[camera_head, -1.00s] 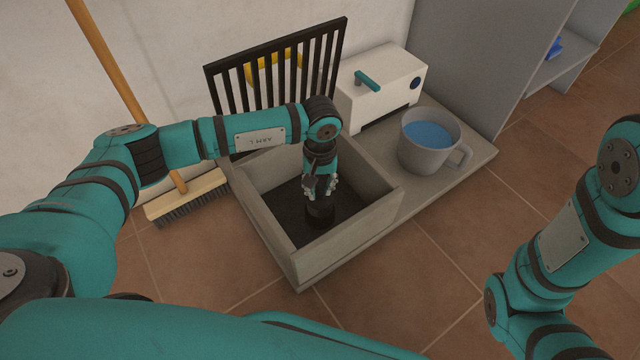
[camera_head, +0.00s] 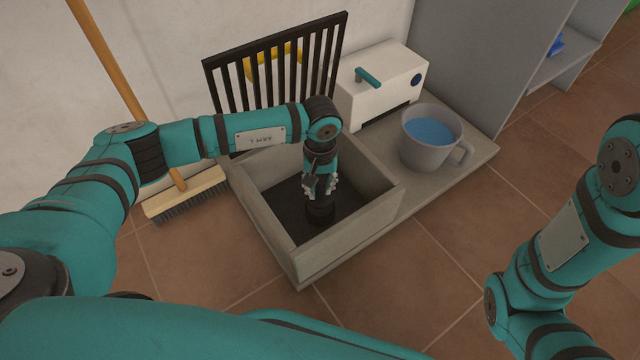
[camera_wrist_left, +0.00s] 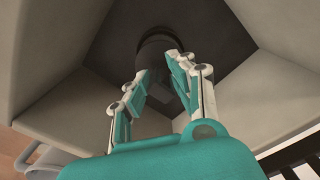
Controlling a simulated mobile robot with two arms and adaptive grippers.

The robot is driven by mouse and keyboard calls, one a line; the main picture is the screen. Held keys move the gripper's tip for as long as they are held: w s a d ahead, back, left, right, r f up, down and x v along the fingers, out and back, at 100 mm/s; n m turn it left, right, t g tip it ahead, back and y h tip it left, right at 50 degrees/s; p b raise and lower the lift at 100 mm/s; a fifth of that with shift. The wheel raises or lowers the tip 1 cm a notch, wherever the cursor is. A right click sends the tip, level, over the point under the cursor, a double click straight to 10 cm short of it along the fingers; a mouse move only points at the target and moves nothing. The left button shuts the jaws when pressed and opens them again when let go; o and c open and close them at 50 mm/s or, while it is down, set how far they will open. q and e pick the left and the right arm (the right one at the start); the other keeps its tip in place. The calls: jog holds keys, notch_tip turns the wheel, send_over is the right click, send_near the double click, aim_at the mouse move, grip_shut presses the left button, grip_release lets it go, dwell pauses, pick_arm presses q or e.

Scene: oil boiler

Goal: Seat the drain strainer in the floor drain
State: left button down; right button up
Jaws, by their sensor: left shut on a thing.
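The drain strainer (camera_head: 320,213) is a dark, round, cup-like piece low inside the grey basin (camera_head: 297,258). It also shows in the left wrist view (camera_wrist_left: 158,46), beyond my fingertips. My left gripper (camera_head: 319,196) points down into the basin and is shut on the strainer, apparently by a part between the fingers. In the left wrist view the fingertips (camera_wrist_left: 163,84) stand on both sides of a small grey part. The drain opening is hidden or lost against the dark basin floor, so I cannot tell whether the strainer is seated. My right gripper is out of view.
A black slatted grate (camera_head: 283,80) leans upright behind the basin. A white box with a teal handle (camera_head: 385,82) and a grey pail of blue liquid (camera_head: 430,143) stand to the right. A broom (camera_head: 186,194) stands at left. Basin walls surround my left gripper.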

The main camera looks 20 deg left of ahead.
pick_arm(q)
jog(key=c, duration=1)
grip_release()
jog(key=shift+f, duration=0.1)
jog(key=shift+c, duration=0.2)
notch_tip(320, 180, up, 12)
jog(key=shift+c, duration=0.4)
